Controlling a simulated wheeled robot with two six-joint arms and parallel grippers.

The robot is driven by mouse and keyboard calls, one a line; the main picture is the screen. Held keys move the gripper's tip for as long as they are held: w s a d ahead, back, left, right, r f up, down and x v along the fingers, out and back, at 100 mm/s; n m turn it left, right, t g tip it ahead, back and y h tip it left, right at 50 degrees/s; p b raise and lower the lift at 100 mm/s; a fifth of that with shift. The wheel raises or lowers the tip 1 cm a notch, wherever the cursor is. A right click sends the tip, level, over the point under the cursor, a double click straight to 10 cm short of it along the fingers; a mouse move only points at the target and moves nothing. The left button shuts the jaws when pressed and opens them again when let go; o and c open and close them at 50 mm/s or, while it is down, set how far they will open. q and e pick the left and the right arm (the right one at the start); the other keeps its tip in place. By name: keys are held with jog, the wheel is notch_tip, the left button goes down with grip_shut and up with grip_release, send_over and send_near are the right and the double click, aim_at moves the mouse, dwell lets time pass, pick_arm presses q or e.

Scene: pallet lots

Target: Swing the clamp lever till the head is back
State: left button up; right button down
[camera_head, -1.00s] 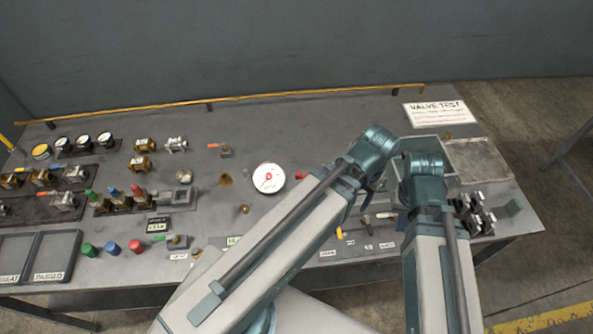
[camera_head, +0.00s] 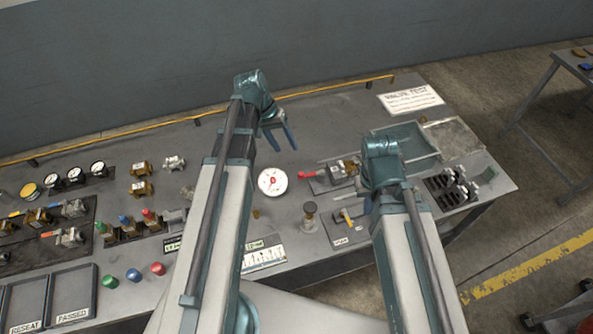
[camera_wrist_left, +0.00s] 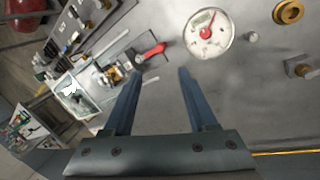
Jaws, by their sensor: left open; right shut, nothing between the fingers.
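The clamp's red-handled lever (camera_head: 310,174) points left from the clamp body (camera_head: 345,169), right of the round white gauge (camera_head: 272,181). It lies low along the bench. In the left wrist view the red lever (camera_wrist_left: 150,53) shows just beyond the fingertips, with the gauge (camera_wrist_left: 208,34) at its right. My left gripper (camera_head: 280,137) is open and empty, above the bench behind the gauge and apart from the lever. The clamp's right end is partly covered by that wrist.
A dark knobbed post (camera_head: 310,217) stands in front of the clamp. A grey tray (camera_head: 415,136) and a black rack of fittings (camera_head: 450,190) lie to the right. Valves and coloured caps fill the left side. A yellow rail (camera_head: 150,126) runs along the back edge.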

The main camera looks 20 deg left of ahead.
aim_at(301, 173)
pick_arm(q)
jog(key=b+x, duration=1.2)
jog(key=x, duration=0.1)
jog(key=shift+d+f+b, duration=0.1)
jog(key=shift+f+b, duration=0.25)
pick_arm(e)
notch_tip(301, 173, down, 13)
jog(key=shift+r, duration=0.1)
pick_arm(q)
grip_shut()
jog(key=shift+w+r, duration=0.1)
